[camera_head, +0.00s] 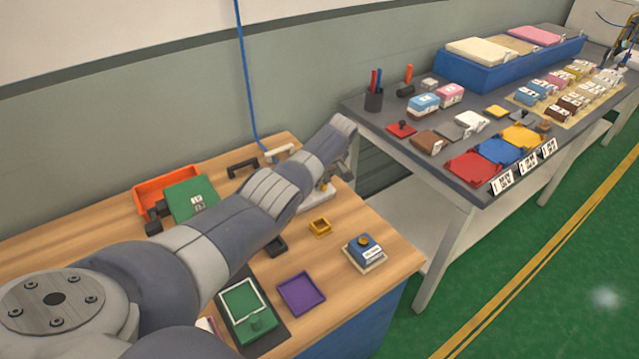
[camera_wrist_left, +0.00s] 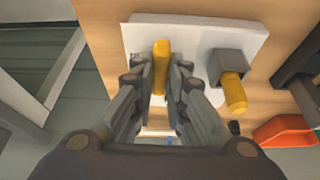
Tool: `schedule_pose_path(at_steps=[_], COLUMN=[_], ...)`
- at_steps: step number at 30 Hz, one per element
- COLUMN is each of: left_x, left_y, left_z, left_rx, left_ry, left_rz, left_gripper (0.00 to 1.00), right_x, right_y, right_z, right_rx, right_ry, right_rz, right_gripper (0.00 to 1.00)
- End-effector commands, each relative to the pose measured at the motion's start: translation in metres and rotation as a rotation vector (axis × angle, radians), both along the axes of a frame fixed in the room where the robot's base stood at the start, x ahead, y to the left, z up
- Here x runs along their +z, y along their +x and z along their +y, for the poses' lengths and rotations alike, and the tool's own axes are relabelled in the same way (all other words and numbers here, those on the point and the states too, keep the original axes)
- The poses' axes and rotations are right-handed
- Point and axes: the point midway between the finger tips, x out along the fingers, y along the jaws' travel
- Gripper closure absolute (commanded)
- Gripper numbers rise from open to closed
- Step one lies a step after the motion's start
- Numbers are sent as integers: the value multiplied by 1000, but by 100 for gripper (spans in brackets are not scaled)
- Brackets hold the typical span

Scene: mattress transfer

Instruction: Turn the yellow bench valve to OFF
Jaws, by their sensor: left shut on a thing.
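The bench valve stands on a white plate (camera_head: 316,206) on the wooden bench, mostly hidden by my left arm in the head view. In the left wrist view the white plate (camera_wrist_left: 195,35) bears an upright yellow handle (camera_wrist_left: 161,55) and, to its right, a yellow-tipped lever (camera_wrist_left: 234,92) on a grey block. My left gripper (camera_wrist_left: 161,82) is shut with its fingers on both sides of the yellow handle. In the head view my left gripper (camera_head: 329,172) is partly hidden behind its wrist. I cannot read any ON or OFF mark. My right gripper is not in view.
An orange bin (camera_head: 152,188) and a green case (camera_head: 190,199) lie at the bench's back left. A loaded grey table (camera_head: 400,119) stands to the right.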

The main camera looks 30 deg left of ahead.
Motion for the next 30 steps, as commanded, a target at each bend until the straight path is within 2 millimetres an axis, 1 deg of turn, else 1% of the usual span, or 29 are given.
schedule_pose_path(at_steps=[1,5,19,20,21,22,30], left_x=[-2,-1,1,1,0,0,0], left_y=[1,0,1,1,1,1,0], left_z=[-1,-1,0,0,0,0,0], left_rx=[13,38,51,51,51,50,49], left_ry=[-2,-1,-2,-2,-2,-1,0], left_rz=[-2,0,-1,-1,-1,-1,-1], left_gripper=[100,100,100,82,73,67,67], right_x=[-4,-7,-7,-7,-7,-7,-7], right_y=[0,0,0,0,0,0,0], right_z=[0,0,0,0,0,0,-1], right_rx=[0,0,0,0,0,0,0], right_ry=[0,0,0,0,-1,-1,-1], right_rz=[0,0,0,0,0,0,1], right_gripper=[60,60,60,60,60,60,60])
